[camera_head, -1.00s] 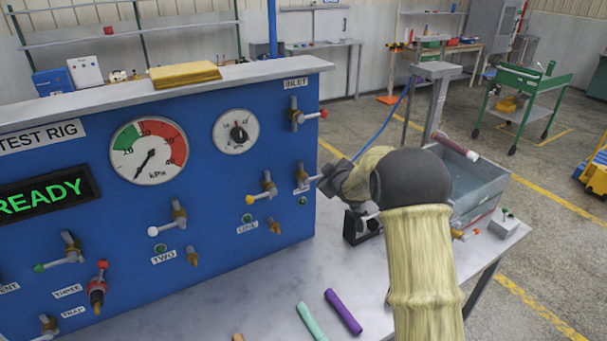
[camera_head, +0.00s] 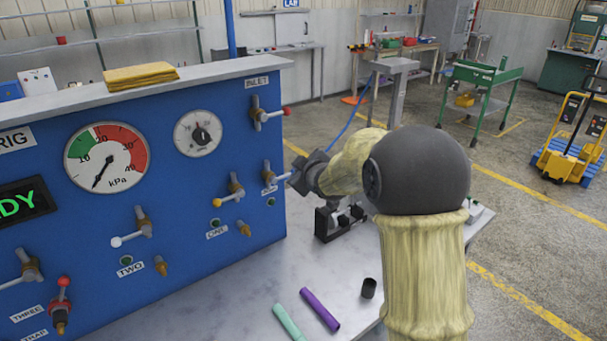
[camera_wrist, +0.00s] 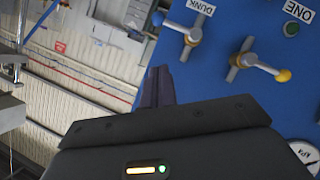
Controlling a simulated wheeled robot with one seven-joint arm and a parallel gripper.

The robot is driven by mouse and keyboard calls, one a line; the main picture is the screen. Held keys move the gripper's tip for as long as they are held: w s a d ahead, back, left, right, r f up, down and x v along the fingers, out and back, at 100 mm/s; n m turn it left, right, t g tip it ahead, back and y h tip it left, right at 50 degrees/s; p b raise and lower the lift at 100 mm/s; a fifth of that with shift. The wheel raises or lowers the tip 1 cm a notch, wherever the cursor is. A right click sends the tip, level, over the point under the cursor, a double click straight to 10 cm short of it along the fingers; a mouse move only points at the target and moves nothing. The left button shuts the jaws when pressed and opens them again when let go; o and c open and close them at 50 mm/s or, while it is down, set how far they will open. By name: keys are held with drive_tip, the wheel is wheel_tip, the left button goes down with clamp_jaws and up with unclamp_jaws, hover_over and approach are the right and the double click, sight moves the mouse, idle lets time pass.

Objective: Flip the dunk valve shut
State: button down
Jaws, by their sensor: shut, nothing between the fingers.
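The dunk valve (camera_wrist: 190,34) is on the blue panel in the wrist view, under the DUNK label (camera_wrist: 201,7). My gripper is shut and empty, just right of the valve. In the wrist view my gripper's dark fingers (camera_wrist: 158,86) lie together, with a visible gap in the picture between them and the lever.
Valve ONE (camera_head: 234,188), with a yellow knob, is close to the dunk valve. The inlet valve (camera_head: 262,114) is above it. A black fixture (camera_head: 328,224) stands on the bench below my wrist. A purple tube (camera_head: 320,310), a green tube (camera_head: 288,323) and a black cup (camera_head: 369,288) are nearer.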

drive_tip(key=shift+v, duration=1.6)
drive_tip(key=shift+d, duration=0.2)
drive_tip(key=s+d+f+m+g+h, duration=0.1)
drive_tip(key=s+d+f+m+g, duration=0.2)
drive_tip(key=s, duration=0.7)
drive_tip(key=s+d+f+m+g+h, duration=0.1)
drive_tip(key=s+d+f+m+g, duration=0.2)
drive_tip(key=s+f, duration=0.4)
drive_tip(key=s+d+f+m+g+h, duration=0.1)
drive_tip(key=s+d+f+m+g, duration=0.2)
drive_tip(key=s, duration=1.2)
wheel_tip(320, 180, down, 2)
drive_tip(key=shift+m+g+h, duration=0.4)
drive_tip(key=shift+m+g, duration=0.3)
drive_tip(key=shift+m, duration=0.2)
